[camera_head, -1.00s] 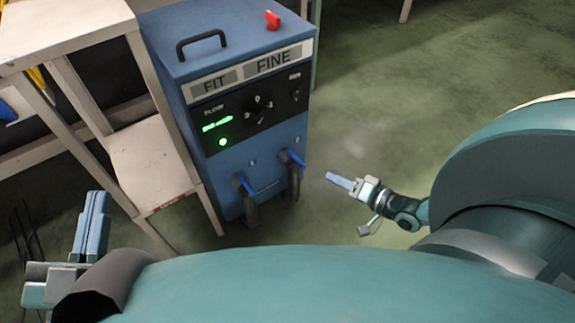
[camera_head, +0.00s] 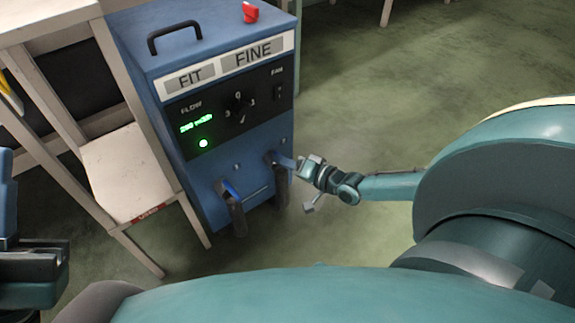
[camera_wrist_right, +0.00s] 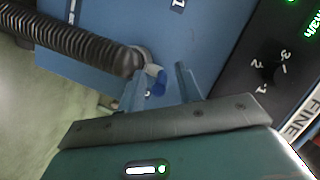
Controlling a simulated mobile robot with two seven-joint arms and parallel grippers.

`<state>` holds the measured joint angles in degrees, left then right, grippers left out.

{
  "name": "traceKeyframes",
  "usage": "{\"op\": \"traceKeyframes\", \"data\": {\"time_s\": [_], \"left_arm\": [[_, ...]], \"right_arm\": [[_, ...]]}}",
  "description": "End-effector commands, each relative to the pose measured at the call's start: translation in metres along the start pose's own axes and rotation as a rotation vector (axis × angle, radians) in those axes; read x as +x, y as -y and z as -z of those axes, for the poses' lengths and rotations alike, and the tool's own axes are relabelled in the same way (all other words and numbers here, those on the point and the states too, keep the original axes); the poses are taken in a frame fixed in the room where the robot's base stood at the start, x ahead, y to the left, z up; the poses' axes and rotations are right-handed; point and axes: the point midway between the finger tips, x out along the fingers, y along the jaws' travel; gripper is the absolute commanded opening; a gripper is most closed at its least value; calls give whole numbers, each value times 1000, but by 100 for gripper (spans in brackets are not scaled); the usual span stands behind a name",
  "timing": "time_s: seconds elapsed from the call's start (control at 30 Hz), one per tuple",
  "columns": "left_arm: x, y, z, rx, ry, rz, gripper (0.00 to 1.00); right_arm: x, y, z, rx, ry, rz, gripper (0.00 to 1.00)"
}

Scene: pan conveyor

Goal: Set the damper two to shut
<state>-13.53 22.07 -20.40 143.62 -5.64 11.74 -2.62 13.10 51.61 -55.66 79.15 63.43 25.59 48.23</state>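The blue machine (camera_head: 215,180) has two black hose outlets low on its front, each with a blue damper lever. The left outlet's lever (camera_head: 232,188) shows clearly; the right outlet's lever is mostly hidden by my right gripper (camera_head: 288,162) in the head view. In the right wrist view this gripper (camera_wrist_right: 160,85) is open, its fingers pointing at the front panel. A blue lever (camera_wrist_right: 157,80) on the hose outlet shows between the fingertips, closer to the left one; I cannot tell if they touch. My left gripper (camera_head: 8,200) is partly cut off at the left edge.
A black corrugated hose (camera_wrist_right: 85,45) runs beside the fingers in the right wrist view. A dial (camera_head: 240,108) and green display (camera_head: 196,123) sit above the outlets. A pale metal stand (camera_head: 125,170) is close on the machine's left.

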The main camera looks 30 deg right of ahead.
Motion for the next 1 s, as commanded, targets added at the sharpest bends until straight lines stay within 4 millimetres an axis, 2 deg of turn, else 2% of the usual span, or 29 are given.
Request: {"op": "traceKeyframes", "data": {"time_s": [0.17,0.6,1.0], "left_arm": [[0,0,0,1,0,0,0],[0,0,0,0,0,0,0],[0,0,0,0,1,0,0]], "right_arm": [[0,0,0,0,0,0,34],[0,0,0,0,0,0,0],[-1,0,0,0,0,-1,0]]}}
